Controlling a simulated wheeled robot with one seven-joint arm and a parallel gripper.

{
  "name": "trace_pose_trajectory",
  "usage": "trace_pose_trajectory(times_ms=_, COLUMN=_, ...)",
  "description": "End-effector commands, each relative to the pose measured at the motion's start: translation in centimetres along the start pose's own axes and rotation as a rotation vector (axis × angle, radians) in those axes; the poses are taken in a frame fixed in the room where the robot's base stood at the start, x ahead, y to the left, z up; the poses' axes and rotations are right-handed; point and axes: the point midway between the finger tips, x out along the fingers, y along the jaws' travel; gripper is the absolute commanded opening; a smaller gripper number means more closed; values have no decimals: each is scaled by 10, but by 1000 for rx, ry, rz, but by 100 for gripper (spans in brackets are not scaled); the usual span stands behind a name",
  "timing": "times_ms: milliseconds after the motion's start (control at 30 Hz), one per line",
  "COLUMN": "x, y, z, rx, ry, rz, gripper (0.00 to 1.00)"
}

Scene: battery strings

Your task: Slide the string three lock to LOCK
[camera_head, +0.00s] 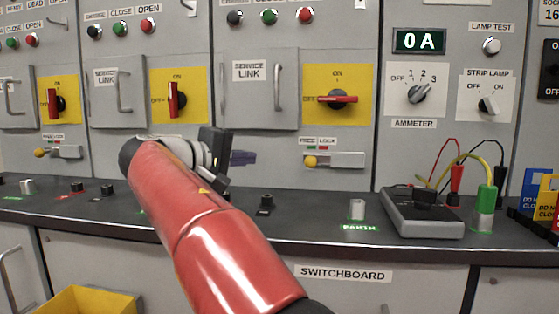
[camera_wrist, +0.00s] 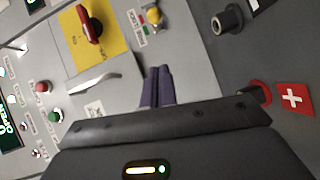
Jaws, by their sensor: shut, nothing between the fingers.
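The string three lock is a grey slide (camera_head: 345,160) with a yellow knob (camera_head: 310,162), low on the right breaker panel in the head view. The knob is at the left end of its track, the side of the green mark on the small FREE/LOCK label (camera_head: 320,141). In the wrist view the yellow knob (camera_wrist: 154,15) shows at the top, beyond my fingertips. My gripper (camera_head: 243,158) has purple fingers, shut and empty. It is left of the knob and apart from it in the head view. The fingers also show in the wrist view (camera_wrist: 158,72).
A red-handled switch on a yellow plate (camera_head: 346,78) is above the lock. A service link door with a handle (camera_head: 278,88) is to its left. Black sockets (camera_head: 266,203) and a grey meter (camera_head: 432,228) with leads are on the bench. Space before the lock looks clear.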

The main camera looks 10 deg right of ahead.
Motion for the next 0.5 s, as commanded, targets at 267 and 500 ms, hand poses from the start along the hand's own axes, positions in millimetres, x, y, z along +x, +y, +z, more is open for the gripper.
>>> trace_pose_trajectory(times_ms=267, x=45, y=0, z=2, rx=0, ry=-6, rz=0, gripper=0)
trace_pose_trajectory(times_ms=500, x=97, y=0, z=1, rx=0, ry=-5, rz=0, gripper=0)
